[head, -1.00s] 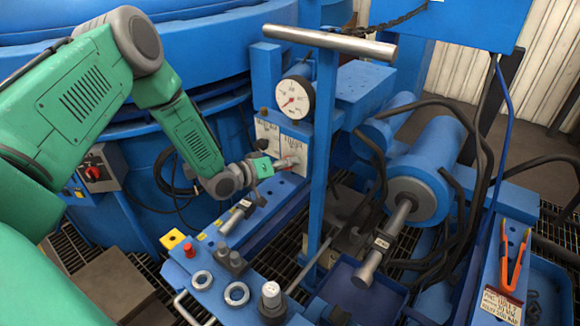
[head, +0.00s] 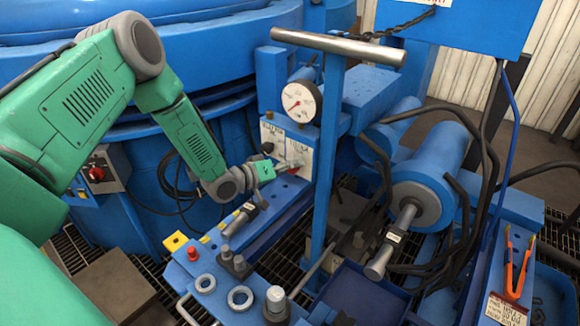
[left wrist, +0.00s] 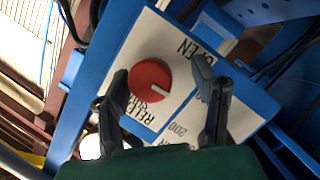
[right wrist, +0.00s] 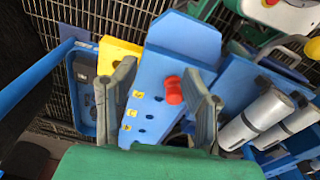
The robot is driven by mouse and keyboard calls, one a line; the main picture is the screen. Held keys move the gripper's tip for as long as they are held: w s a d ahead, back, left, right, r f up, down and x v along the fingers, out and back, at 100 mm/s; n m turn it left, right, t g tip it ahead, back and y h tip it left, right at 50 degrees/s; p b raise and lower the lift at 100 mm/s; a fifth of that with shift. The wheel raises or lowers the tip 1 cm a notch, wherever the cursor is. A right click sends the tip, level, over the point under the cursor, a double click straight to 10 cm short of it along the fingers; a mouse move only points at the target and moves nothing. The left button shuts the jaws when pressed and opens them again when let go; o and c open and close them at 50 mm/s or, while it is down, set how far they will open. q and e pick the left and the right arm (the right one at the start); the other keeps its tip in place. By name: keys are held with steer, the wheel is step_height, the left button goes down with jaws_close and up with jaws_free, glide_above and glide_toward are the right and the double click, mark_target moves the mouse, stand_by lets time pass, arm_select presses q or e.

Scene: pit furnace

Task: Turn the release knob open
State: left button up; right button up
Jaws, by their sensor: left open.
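The release knob (left wrist: 150,78) is round and red on a white label plate, lettered OPEN to its upper right and partly hidden RELE... below it. Its pale pointer mark faces lower right in the left wrist view. My left gripper (left wrist: 162,77) is open over the plate. One finger is close to the knob's left edge; the other is to its right with a clear gap. I cannot tell whether either touches it. In the head view my left gripper (head: 286,168) is at the panel below the gauge and largely covers the knob. My right gripper (right wrist: 160,72) is open and empty.
A blue bench (head: 205,262) with a red button and steel rings lies in front. Black hoses (head: 480,150) hang around the blue cylinder (head: 435,175) at right.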

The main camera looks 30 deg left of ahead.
arm_select(q)
steer(key=v, duration=1.2)
steer(key=shift+d, duration=0.1)
